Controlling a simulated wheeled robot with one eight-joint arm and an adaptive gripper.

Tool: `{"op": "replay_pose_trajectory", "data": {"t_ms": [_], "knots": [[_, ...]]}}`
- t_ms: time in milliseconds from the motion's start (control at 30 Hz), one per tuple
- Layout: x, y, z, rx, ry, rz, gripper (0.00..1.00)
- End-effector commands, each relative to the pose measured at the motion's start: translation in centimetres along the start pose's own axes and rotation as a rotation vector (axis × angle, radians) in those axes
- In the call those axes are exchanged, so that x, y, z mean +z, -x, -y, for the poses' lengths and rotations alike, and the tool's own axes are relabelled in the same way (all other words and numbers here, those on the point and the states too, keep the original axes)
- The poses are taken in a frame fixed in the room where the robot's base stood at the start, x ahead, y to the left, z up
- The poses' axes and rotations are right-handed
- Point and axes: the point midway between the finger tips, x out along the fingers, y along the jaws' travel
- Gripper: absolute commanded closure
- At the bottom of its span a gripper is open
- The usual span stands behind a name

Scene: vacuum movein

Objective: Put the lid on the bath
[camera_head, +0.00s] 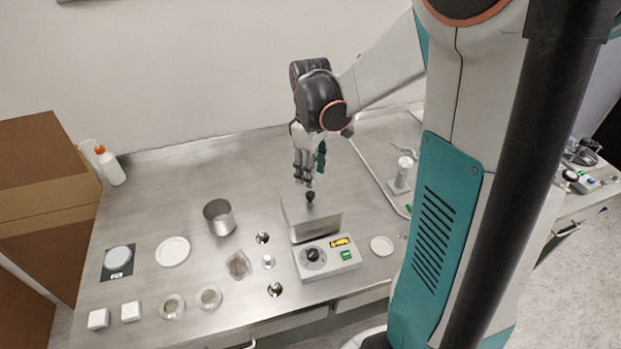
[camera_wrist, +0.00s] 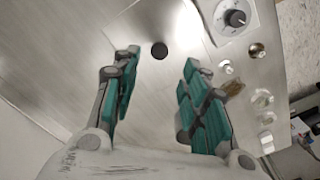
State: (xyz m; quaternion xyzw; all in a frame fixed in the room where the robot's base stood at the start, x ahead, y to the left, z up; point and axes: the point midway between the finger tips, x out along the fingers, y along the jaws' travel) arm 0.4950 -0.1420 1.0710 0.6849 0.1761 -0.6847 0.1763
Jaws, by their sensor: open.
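The bath (camera_head: 318,231) is a metal box behind a white control unit (camera_head: 327,257) near the middle of the bench. The metal lid (camera_head: 325,209) with a black knob (camera_head: 310,197) lies on top of the bath; I cannot tell whether it is fully seated. My gripper (camera_head: 304,184) points down just above the knob, open and empty. In the wrist view, the gripper (camera_wrist: 159,60) has its fingers spread on either side of the knob (camera_wrist: 159,50). The knob looks upright and apart from the fingers. The inside of the bath is hidden.
A metal beaker (camera_head: 220,217) stands to the left. Several small dishes and white blocks lie at the front left. A white dish (camera_head: 381,246) lies right of the control unit, and a sink with a tap (camera_head: 402,172) is beyond. A wash bottle (camera_head: 110,166) stands back left.

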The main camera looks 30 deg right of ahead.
Motion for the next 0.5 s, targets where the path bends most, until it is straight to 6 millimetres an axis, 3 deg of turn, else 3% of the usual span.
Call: {"op": "replay_pose_trajectory", "data": {"t_ms": [33,200,500], "knots": [[0.0,1.4,0.0,0.000,0.000,0.000,0.59],[0.0,4.4,0.0,0.000,0.000,0.000,0.59],[0.0,6.4,0.0,0.000,0.000,0.000,0.59]]}}
